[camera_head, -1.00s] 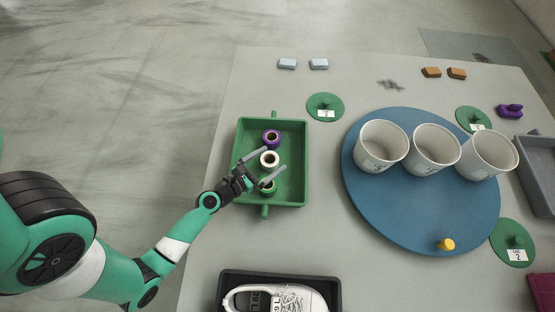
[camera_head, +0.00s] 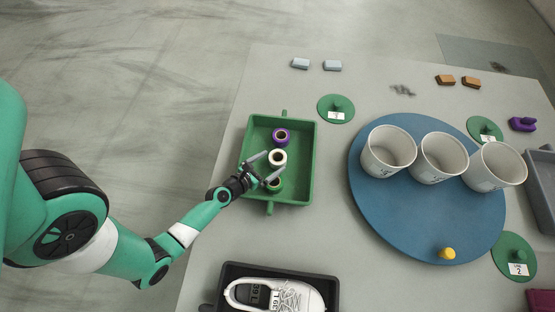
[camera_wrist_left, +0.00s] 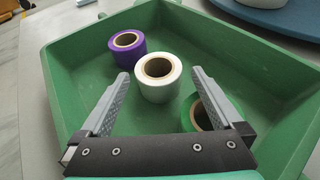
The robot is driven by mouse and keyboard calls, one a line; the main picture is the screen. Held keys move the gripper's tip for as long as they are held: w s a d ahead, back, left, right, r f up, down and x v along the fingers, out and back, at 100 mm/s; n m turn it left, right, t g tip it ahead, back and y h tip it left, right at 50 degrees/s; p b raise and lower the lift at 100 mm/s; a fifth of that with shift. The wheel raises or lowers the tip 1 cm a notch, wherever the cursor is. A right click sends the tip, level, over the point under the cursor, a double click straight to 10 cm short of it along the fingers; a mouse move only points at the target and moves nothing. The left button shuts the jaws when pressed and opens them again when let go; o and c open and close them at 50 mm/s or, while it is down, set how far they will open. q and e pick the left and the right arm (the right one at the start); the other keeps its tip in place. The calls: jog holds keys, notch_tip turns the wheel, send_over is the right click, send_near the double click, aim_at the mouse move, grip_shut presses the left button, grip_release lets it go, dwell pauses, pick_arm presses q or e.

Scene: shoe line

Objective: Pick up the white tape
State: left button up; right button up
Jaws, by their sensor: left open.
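The white tape (camera_head: 279,165) stands in the green tray (camera_head: 311,165), between the purple tape (camera_head: 282,142) and the green tape (camera_head: 274,187). My left gripper (camera_head: 276,161) is open over the tray, its fingers pointing at the white tape. In the left wrist view, the white tape (camera_wrist_left: 158,92) shows between and just beyond the open fingertips (camera_wrist_left: 161,77), and no grip on it shows. The purple tape (camera_wrist_left: 126,57) is behind it to the left. The green tape (camera_wrist_left: 192,115) is partly hidden by the right-hand finger. My right gripper is not in view.
A blue round board (camera_head: 400,225) with several white cups (camera_head: 441,157) and a yellow knob (camera_head: 447,253) is to the right. A dark tray (camera_head: 332,287) with a white shoe (camera_head: 300,296) is in front. The green tray's walls surround the tapes.

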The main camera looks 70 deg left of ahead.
aim_at(282, 155)
pick_arm(q)
jog(key=x, duration=0.1)
jog(key=b+x, duration=0.1)
jog(key=x, duration=0.1)
jog(key=f+x, duration=0.1)
jog(key=x, duration=0.1)
jog(key=shift+s+a+b, duration=0.15)
jog(key=shift+s+b, duration=0.15)
jog(key=shift+b, duration=0.1)
jog(key=shift+s, duration=0.1)
jog(key=shift+f, duration=0.15)
jog(key=c, duration=1.2)
jog(key=shift+w+r+p, duration=0.2)
jog(key=shift+r+p, duration=0.35)
jog(key=shift+r, duration=0.1)
jog(key=r+p, duration=0.2)
jog(key=d+r+p, duration=0.1)
jog(key=p, duration=0.1)
jog(key=shift+s+r, duration=0.25)
jog(key=shift+s, duration=0.05)
jog(key=d+r+p, duration=0.9)
jog(key=d+p, duration=0.4)
jog(key=p, duration=0.2)
